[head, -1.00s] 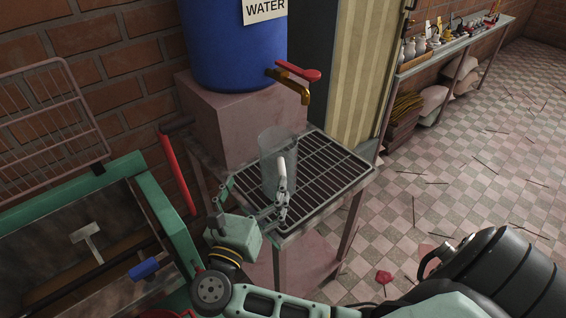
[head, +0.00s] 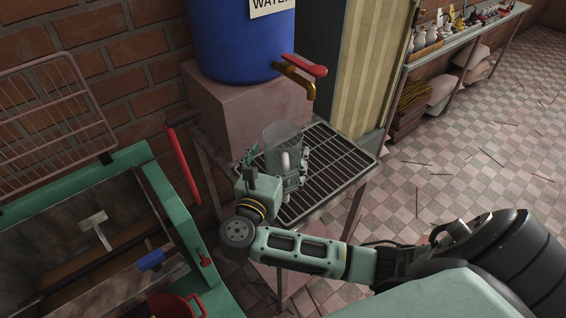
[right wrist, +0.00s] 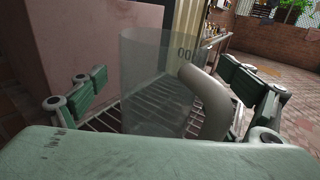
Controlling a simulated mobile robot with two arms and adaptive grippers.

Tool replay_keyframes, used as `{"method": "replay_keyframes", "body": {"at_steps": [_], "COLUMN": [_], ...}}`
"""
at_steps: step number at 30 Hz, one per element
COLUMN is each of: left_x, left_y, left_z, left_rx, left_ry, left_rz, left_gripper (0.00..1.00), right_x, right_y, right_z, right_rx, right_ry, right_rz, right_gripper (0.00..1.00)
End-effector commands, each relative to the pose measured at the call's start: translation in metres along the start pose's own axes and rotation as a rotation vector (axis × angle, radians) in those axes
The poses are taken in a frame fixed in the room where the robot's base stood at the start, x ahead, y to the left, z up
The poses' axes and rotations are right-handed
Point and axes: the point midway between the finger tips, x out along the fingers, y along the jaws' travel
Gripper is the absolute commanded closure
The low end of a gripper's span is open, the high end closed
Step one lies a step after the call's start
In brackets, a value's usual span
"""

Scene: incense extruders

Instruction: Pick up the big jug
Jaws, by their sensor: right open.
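The big jug (head: 281,137) is a clear cylinder with a pale handle. It stands upright on the dark metal grate (head: 343,168) below the tap. My right gripper (head: 273,170) is at the jug, with its fingers apart on either side. In the right wrist view the jug (right wrist: 150,85) stands between the open fingers, its handle (right wrist: 208,100) turned towards the gripper and to the right. The jug's base is partly hidden by my gripper. My left gripper is not in view.
A blue water barrel (head: 240,38) with a brass tap and red lever (head: 303,66) stands on a block behind the jug. A green-framed machine (head: 165,215) is at the left. A shelf (head: 465,42) with small items is at the back right. Tiled floor is open at right.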

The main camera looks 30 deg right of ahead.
Motion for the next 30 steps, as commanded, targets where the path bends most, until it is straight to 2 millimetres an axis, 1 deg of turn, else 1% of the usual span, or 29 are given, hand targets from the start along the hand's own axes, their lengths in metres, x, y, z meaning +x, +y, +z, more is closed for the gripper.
{"method": "replay_keyframes", "body": {"at_steps": [2, 24, 30], "left_x": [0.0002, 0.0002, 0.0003], "left_y": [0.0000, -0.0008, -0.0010], "left_z": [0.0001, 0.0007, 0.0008], "left_rx": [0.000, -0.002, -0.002], "left_ry": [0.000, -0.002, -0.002], "left_rz": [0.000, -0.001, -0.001], "left_gripper": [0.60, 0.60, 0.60], "right_x": [-0.0003, -0.0004, -0.0003], "right_y": [0.0001, 0.0001, 0.0001], "right_z": [-0.0002, 0.0002, 0.0007], "right_rx": [0.000, 0.000, 0.001], "right_ry": [0.000, 0.000, -0.001], "right_rz": [0.000, 0.000, 0.000], "right_gripper": [0.10, 0.75, 0.76]}}
